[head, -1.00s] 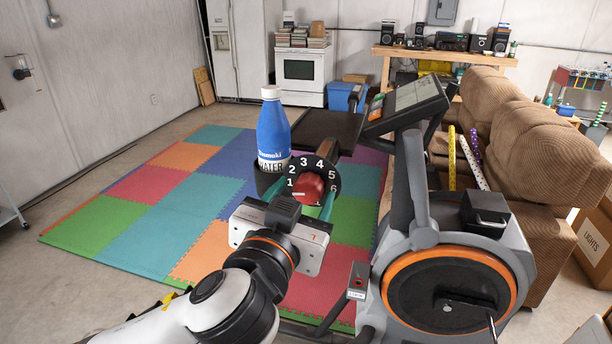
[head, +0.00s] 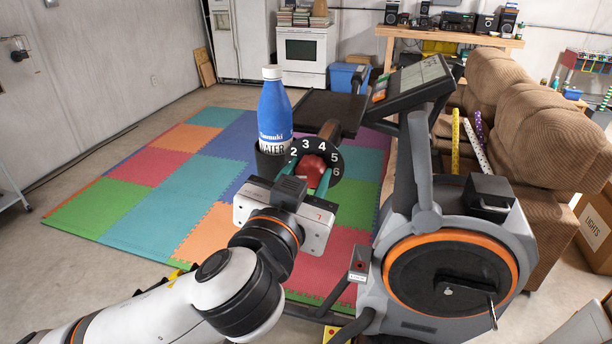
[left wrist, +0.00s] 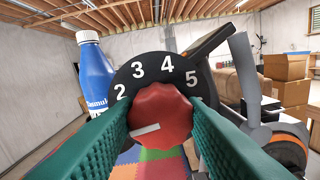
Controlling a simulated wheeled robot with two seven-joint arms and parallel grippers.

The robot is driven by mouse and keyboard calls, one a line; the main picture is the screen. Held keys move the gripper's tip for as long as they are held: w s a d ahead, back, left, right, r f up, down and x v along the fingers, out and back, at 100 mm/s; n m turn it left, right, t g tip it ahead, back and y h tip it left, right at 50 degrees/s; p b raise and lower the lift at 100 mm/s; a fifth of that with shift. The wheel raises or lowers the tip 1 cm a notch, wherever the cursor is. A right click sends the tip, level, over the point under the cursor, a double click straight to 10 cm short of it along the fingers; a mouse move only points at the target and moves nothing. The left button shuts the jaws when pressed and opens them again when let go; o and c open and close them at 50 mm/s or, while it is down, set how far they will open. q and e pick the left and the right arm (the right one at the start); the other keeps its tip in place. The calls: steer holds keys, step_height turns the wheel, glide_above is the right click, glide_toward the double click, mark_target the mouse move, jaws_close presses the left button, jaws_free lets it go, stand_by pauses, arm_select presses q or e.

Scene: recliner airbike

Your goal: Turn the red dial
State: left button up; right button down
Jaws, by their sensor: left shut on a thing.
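The red dial (head: 321,169) sits on a black round plate with white numbers (head: 330,152), mounted on the exercise bike. In the left wrist view the dial (left wrist: 160,112) is centred, and its white mark points left and slightly down, below the 2. My left gripper (head: 311,178) is at the dial. Its green fingers (left wrist: 160,118) lie on both sides of the dial and are shut on it. In the head view the gripper hides the dial's lower left part and the number 1. My right gripper is not in view.
A blue water bottle (head: 273,112) stands in a black holder just left of the dial. The bike's console (head: 415,82) and upright (head: 420,165) rise to the right. A brown sofa (head: 530,130) is farther right. The coloured foam mat (head: 150,215) is clear at left.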

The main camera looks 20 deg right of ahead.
arm_select(q)
steer(key=m+p, duration=0.2)
steer(key=m, duration=0.3)
steer(key=shift+r+m, duration=0.1)
steer(key=shift+m, duration=0.2)
steer(key=m+p, duration=0.3)
steer(key=m, duration=0.3)
steer(key=shift+y, duration=0.3)
steer(key=m+p, duration=0.3)
steer(key=m, duration=0.3)
steer(key=shift+p, duration=0.3)
steer(key=m+p, duration=0.2)
steer(key=m, duration=0.3)
steer(key=shift+p, duration=0.3)
steer(key=shift+m, duration=0.3)
steer(key=o, duration=1)
steer(key=shift+w+d, duration=0.1)
